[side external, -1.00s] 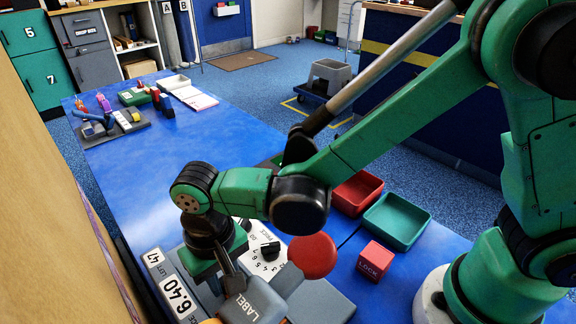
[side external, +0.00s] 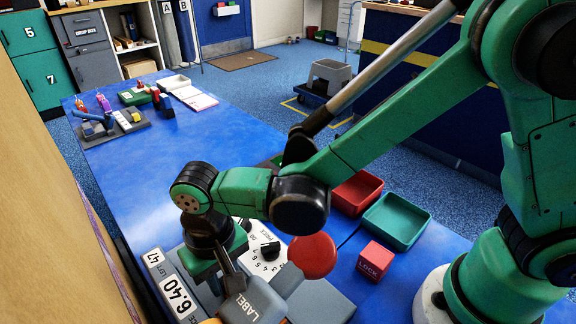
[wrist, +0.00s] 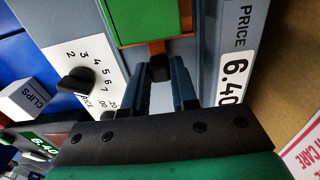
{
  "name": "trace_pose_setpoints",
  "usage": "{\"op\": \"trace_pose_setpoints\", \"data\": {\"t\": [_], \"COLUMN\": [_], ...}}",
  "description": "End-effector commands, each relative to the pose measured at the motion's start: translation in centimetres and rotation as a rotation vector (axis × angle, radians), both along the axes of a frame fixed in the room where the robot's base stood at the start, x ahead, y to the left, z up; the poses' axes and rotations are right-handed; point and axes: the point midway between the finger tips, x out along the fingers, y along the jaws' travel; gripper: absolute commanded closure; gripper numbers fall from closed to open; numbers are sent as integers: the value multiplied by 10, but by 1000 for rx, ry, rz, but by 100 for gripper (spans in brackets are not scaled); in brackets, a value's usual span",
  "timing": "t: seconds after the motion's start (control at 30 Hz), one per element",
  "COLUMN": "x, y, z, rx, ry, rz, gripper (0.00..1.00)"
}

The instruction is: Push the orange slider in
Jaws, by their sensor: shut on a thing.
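In the wrist view, the orange slider (wrist: 171,48) shows as orange strips around and below a green block (wrist: 143,18), set in a grey machine. A dark knob (wrist: 159,68) sits at its near end. My gripper's fingers (wrist: 162,80) stand either side of this knob and are shut on it. In the side external view, my gripper (side external: 232,280) is low over the grey machine, beside its LABEL part (side external: 262,308). The slider is mostly hidden there; only a small orange bit (side external: 211,321) shows at the bottom edge.
A red round button (side external: 313,256), red LOCK cube (side external: 374,261), red tray (side external: 357,191) and green tray (side external: 397,221) lie right.

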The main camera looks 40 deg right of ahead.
Motion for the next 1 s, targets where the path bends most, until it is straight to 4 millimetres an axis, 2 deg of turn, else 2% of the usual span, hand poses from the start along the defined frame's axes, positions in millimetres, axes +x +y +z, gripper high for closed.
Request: {"op": "trace_pose_setpoints", "data": {"t": [0.23, 0.5, 0.73, 0.77, 0.83, 0.87, 1.0], "x": [-4, -38, -39, -40, -39, -39, -38], "y": [0, 0, 0, 0, 0, 0, 0], "z": [0, 0, 0, 0, 0, 0, 0], "rx": [0, 1, 0, 0, -1, -1, 0], "ry": [0, 3, 9, 10, 9, 8, 6], "rz": [1, 3, 2, 3, 3, 3, 2], "gripper": [100, 100, 100, 71, 51, 45, 45]}}
